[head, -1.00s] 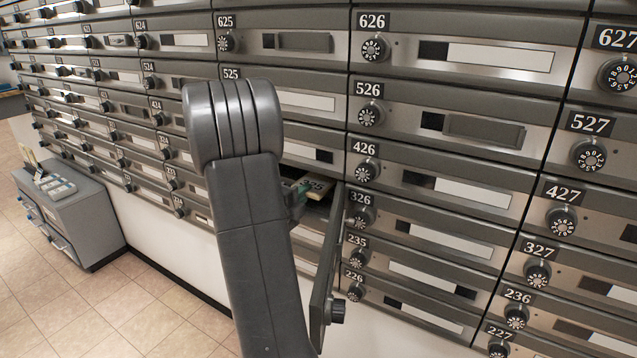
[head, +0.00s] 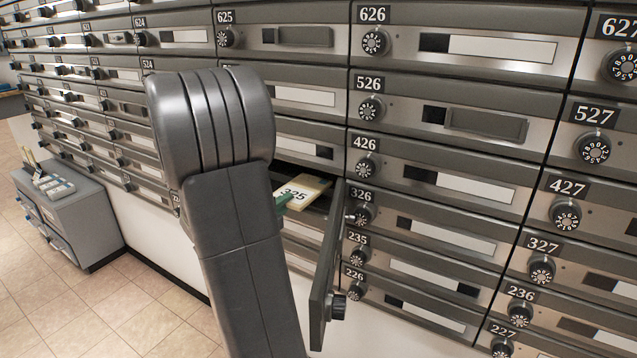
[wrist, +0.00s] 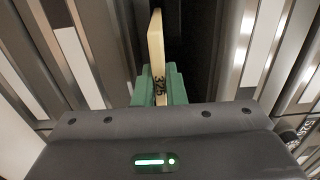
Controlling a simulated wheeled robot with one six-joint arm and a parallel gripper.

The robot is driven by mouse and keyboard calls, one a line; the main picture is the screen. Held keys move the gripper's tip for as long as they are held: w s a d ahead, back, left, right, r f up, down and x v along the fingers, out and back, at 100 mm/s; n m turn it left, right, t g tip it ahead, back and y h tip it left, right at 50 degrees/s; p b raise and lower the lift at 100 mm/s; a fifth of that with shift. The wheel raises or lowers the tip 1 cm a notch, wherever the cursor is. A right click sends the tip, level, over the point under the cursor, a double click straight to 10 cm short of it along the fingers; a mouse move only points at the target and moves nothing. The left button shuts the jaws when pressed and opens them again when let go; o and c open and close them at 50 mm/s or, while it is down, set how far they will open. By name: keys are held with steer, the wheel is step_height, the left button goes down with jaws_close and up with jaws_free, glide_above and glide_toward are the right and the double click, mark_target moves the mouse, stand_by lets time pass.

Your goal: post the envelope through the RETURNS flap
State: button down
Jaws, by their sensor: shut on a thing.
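A cream envelope (head: 304,190) marked 325 shows just right of my arm in the head view, at the mouth of an open mailbox. In the wrist view the envelope (wrist: 156,45) stands on edge between the green fingers of my gripper (wrist: 158,88), which is shut on it. In the head view my arm hides most of the gripper; a bit of green finger (head: 283,200) shows at the envelope's near end. I cannot make out a flap labelled RETURNS in any view.
The mailbox door (head: 325,265) swings out on the right of the opening, close to my arm. A wall of numbered boxes (head: 440,190) with dials fills the right. A grey cabinet (head: 75,205) with items on top stands at left. The tiled floor (head: 110,310) between is clear.

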steer(key=b+v, duration=0.1)
steer(key=v, duration=0.9)
steer(key=shift+s, duration=0.2)
steer(key=shift+a, duration=0.15)
